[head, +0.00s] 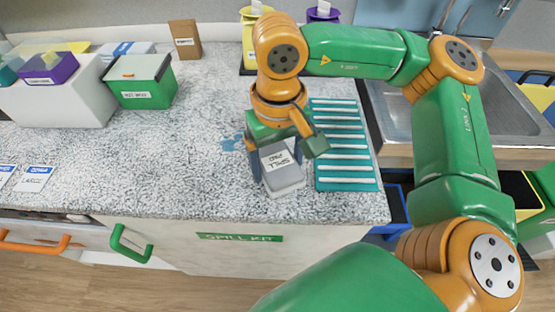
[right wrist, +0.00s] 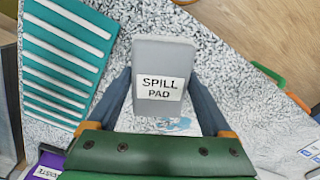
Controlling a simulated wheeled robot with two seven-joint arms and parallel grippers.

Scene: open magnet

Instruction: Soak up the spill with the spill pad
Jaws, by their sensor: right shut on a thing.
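The spill pad (head: 284,178) is a grey block with a white label reading "SPILL PAD". It also shows in the right wrist view (right wrist: 163,62), between the two fingers. My right gripper (head: 279,158) is shut on the pad, over the counter near its front edge. I cannot tell whether the pad touches the counter. The spill (head: 231,143) is a small blue patch on the speckled counter, just left of the gripper. Part of it shows in the right wrist view (right wrist: 172,125), the rest hidden by the gripper. My left gripper is not in view.
A teal rack with white ribs (head: 345,150) lies close right of the pad, beside the sink (head: 395,110). A green bin (head: 145,92) and a white block (head: 70,102) stand left. A brown box (head: 185,40) stands behind. The counter left of the spill is clear.

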